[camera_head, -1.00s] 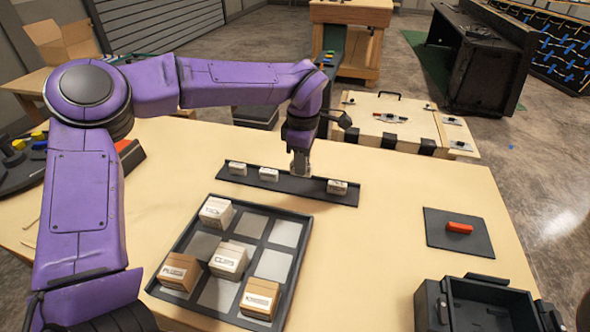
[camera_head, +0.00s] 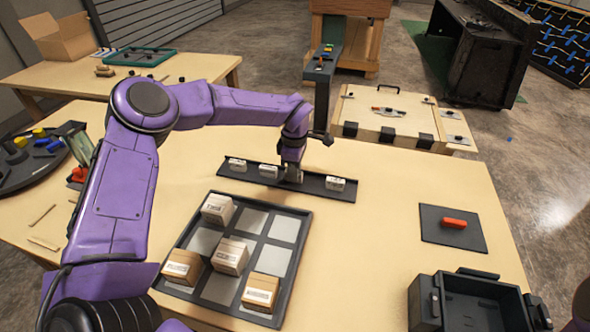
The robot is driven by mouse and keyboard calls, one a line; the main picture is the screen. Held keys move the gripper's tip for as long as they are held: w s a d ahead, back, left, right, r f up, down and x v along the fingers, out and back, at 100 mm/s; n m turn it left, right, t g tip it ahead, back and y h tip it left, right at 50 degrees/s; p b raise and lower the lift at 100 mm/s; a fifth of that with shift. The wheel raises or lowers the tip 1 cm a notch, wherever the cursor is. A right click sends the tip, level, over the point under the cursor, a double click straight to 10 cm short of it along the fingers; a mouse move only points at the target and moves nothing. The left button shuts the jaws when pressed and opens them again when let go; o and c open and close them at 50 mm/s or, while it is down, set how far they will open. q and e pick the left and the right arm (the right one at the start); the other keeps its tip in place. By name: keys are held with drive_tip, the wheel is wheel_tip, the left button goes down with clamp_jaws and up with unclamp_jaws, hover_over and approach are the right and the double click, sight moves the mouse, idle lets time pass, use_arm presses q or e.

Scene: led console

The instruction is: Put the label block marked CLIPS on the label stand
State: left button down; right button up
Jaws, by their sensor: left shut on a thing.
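A long black rail (camera_head: 315,193) lies across the middle of the table; I take it for the label stand. Three small pale label blocks show on it: one at the left end (camera_head: 237,165), one beside it (camera_head: 268,171) and one to the right (camera_head: 335,183). Their markings are too small to read. My left gripper (camera_head: 291,178) points down at the rail, between the second and the right block. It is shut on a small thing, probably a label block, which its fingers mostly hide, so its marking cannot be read. My right gripper is out of view.
A dark tray (camera_head: 291,292) with grey squares holds several cardboard boxes in front of the rail. A black pad (camera_head: 432,236) with a red piece (camera_head: 454,223) and a black open bin (camera_head: 470,300) are at the right. The table between rail and pad is clear.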

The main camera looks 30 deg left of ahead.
use_arm(q)
drive_tip(key=c, duration=1.1)
unclamp_jaws()
drive_tip(key=shift+f, duration=0.15)
wheel_tip(320, 180, up, 12)
drive_tip(key=shift+r+b, duration=0.25)
drive_tip(key=shift+b, duration=0.3)
